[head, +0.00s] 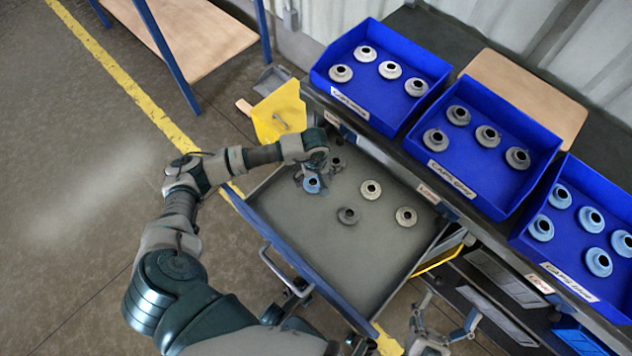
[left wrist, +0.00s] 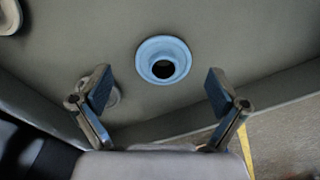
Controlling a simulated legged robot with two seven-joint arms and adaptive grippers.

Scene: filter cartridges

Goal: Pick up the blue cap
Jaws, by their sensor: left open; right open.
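A blue cap (head: 311,184) with a dark centre hole lies in the open grey drawer (head: 300,232), near its left wall. In the left wrist view the blue cap (left wrist: 163,60) lies ahead of my left gripper (left wrist: 160,92), roughly centred between its two spread fingers and apart from them. In the head view my left gripper (head: 308,172) is above the blue cap and covers part of it. It is open and empty. My right gripper (head: 444,325) is open and empty at the lower right, outside the drawer.
Grey caps (head: 348,215) and lighter caps (head: 371,190) also lie in the drawer; one grey cap sits close behind my left gripper. Three blue bins of caps stand on the bench, the right one (head: 560,249) holding blue caps. A yellow bin (head: 279,112) is behind my left arm.

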